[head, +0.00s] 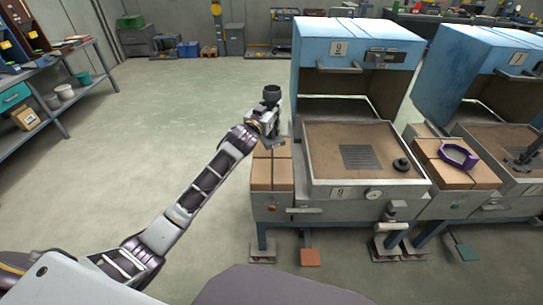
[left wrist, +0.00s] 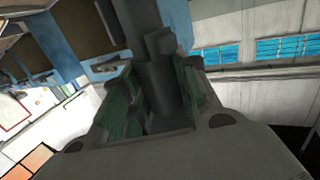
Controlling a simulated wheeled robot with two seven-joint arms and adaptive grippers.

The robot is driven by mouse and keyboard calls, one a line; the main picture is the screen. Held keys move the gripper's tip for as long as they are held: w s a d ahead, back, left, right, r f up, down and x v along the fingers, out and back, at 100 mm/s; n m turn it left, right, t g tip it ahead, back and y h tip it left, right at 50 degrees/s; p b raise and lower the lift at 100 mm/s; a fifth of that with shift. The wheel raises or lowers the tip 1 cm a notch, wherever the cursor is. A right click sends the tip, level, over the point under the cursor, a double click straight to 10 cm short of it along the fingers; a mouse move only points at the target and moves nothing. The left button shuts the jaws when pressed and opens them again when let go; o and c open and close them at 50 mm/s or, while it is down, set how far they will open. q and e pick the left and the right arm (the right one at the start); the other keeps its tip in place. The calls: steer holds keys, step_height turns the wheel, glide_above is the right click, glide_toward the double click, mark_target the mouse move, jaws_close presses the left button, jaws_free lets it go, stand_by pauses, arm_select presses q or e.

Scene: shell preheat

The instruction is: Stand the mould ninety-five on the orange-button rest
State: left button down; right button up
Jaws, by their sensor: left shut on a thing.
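My left gripper (head: 268,118) is at the left front of the number 9 station, above the left tan-block rest (head: 271,172). It is shut on a dark grey thing with a round cup-like top (head: 272,93), which stands up out of the fingers. In the left wrist view its grey stem (left wrist: 155,85) sits between the green-padded fingers (left wrist: 158,100). I cannot read a number on it. An orange-brown button (head: 272,208) shows on the front below the left rest. The held thing appears above the rest, apart from it. My right gripper is not in view.
The number 9 station has a blue hood (head: 350,40) and a brown bed (head: 330,140) with a black round piece (head: 402,164). A purple ring-shaped thing (head: 458,153) lies on the right block rest (head: 450,175). An orange pedal (head: 310,257) is on the floor. Open floor lies left.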

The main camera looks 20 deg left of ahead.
arm_select(q)
steer(key=shift+f, duration=0.6)
step_height(320, 180, down, 5)
steer(key=shift+r+b, duration=0.15)
steer(key=shift+b, duration=0.25)
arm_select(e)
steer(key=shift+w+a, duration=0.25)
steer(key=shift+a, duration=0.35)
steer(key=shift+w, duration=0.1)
